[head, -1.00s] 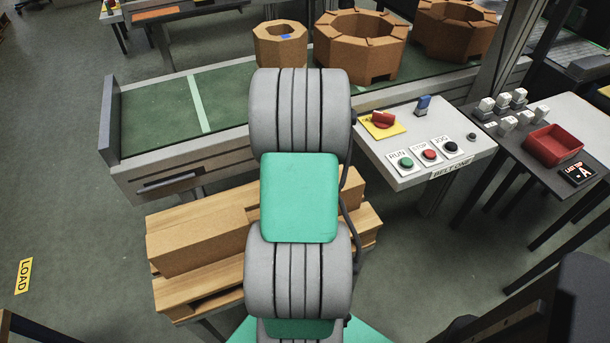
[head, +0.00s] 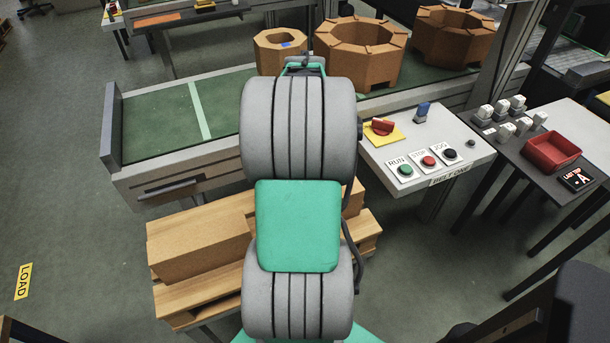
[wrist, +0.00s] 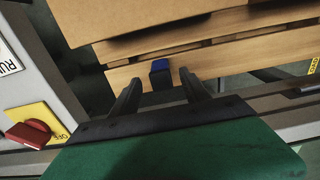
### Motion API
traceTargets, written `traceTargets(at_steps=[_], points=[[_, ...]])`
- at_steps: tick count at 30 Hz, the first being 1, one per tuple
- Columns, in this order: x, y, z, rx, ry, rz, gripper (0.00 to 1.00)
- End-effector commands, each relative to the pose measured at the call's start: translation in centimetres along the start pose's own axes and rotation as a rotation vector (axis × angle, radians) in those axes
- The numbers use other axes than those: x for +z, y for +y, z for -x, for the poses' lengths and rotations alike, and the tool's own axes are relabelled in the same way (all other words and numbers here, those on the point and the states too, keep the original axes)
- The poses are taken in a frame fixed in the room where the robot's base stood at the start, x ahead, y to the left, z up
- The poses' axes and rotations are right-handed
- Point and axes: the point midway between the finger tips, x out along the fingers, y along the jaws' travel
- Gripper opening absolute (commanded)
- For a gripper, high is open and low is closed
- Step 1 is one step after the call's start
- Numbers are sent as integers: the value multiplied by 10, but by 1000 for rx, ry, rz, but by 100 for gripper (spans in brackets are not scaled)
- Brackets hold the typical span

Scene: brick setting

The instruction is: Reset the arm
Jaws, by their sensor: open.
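My arm rises through the middle of the head view, over the pallet and the belt's near edge. My gripper (wrist: 160,74) shows in the wrist view with its two dark fingers apart. A small blue block (wrist: 160,76) appears between the fingers, against the wooden pallet (wrist: 225,58). I cannot tell its distance from the fingers, and no contact is visible. In the head view the gripper itself is hidden behind the arm.
A cardboard box (head: 200,243) lies on the pallet (head: 190,296). Behind is the green belt (head: 155,120) with several brown octagonal pieces (head: 360,50). To the right are a control panel (head: 430,140) and a dark table with a red tray (head: 552,152). Floor at left is clear.

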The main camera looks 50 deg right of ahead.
Motion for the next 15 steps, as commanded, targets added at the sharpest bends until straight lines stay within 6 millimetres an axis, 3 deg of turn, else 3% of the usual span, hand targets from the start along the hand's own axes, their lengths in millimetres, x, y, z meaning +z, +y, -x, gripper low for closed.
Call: traceTargets(at_steps=[3, 6, 15], points=[[0, 0, 23, 1, 2, 0, 54], [0, 0, 32, 0, 0, 0, 54], [0, 0, 34, 0, -1, 0, 54]])
